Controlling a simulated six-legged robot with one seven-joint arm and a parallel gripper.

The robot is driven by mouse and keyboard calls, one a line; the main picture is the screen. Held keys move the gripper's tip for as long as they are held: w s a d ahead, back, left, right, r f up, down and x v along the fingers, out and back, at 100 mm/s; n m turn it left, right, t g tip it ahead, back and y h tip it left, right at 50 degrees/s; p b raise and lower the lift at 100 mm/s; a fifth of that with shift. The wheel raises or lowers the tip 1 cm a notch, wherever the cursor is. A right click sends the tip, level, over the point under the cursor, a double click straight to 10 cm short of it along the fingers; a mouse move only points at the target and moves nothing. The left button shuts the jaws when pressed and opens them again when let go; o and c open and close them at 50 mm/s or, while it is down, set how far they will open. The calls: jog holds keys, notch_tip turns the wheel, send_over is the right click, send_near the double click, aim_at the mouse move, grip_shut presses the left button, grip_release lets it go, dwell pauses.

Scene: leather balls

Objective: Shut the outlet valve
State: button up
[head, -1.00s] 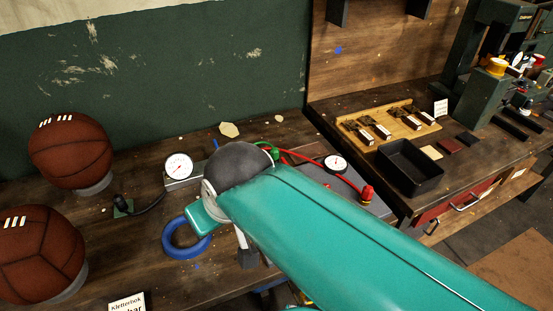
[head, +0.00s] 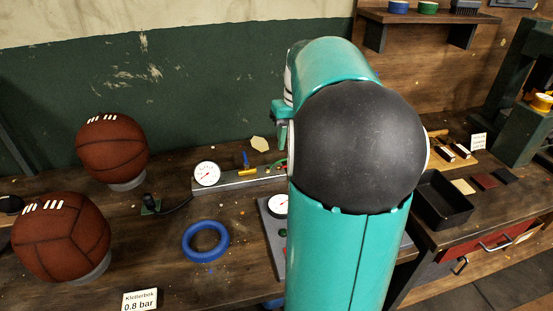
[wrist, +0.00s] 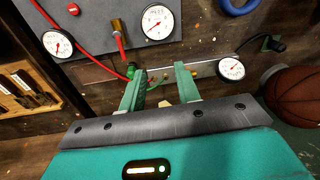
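A metal manifold bar (head: 228,184) lies along the back of the bench, with a round white gauge (head: 207,173) at its left end. A small valve with a blue lever (head: 246,159) stands up from the bar, over a brass part. A green part (head: 281,165) sits farther right, partly behind my arm. No label tells which is the outlet valve. In the wrist view my gripper (wrist: 159,79) is open, its two green fingers apart over the bar, with nothing seen held between them. The blue lever is not clearly visible there.
Two brown leather balls (head: 111,147) (head: 61,236) sit on stands at left. A blue ring (head: 206,241) lies on the bench in front of the bar. A grey panel (wrist: 95,28) carries gauges and a red hose (wrist: 84,62). A black tray (head: 446,200) stands at right.

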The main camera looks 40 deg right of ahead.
jog(key=s+d+f+m+y, duration=0.1)
jog(key=s+d+f, duration=0.25)
jog(key=d, duration=0.65)
jog(key=f, duration=0.4)
jog(key=a+f, duration=0.1)
jog(key=f, duration=0.3)
jog(key=a+f, duration=0.1)
jog(key=f, duration=0.4)
jog(key=shift+w, duration=0.4)
grip_shut()
